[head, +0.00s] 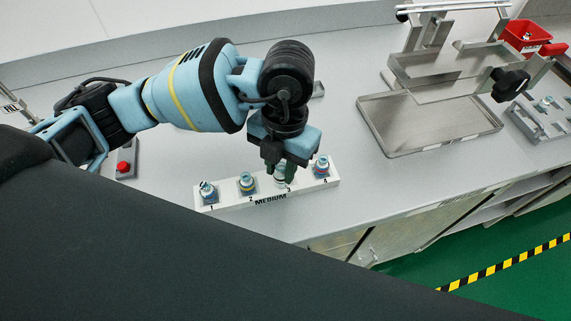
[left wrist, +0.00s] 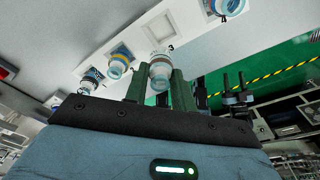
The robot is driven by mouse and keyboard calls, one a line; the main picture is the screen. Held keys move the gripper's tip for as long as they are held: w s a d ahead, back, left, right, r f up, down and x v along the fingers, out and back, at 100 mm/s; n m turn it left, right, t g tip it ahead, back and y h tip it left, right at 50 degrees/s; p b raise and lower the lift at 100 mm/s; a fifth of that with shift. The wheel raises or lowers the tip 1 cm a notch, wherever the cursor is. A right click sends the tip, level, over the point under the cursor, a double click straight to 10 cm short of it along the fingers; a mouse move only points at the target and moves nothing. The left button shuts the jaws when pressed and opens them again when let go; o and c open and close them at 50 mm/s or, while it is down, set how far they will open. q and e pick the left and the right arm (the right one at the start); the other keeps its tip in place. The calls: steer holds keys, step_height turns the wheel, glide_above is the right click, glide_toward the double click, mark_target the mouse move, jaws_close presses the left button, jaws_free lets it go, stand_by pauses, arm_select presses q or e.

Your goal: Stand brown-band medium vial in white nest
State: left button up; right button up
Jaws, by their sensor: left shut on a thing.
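My left gripper (head: 279,171) points down over the white rack marked MEDIUM (head: 226,204), at position 3. Its dark green fingers are shut on a vial (left wrist: 160,71) with a pale, clear cap. I cannot tell whether the vial's base touches the nest. A small blue and black part with two dark prongs (left wrist: 235,92) may be my right gripper; its state is unclear.
Other vials stand in the rack: one at position 1 (head: 208,191), a yellow-banded one (head: 247,184) at 2, and one at 4 (head: 321,167). A red button box (head: 124,160) stands left. A metal tray (head: 430,125) lies right. Counter behind the rack is mostly clear.

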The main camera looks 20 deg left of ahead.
arm_select(q)
steer(key=shift+w+f, duration=0.2)
steer(key=shift+w, duration=1.1)
steer(key=shift+f, duration=1.65)
steer(key=shift+f, duration=0.1)
steer(key=o, duration=1)
steer(key=shift+c, duration=0.2)
step_height(320, 180, up, 12)
steer(key=w, duration=0.1)
steer(key=shift+w+d, duration=0.15)
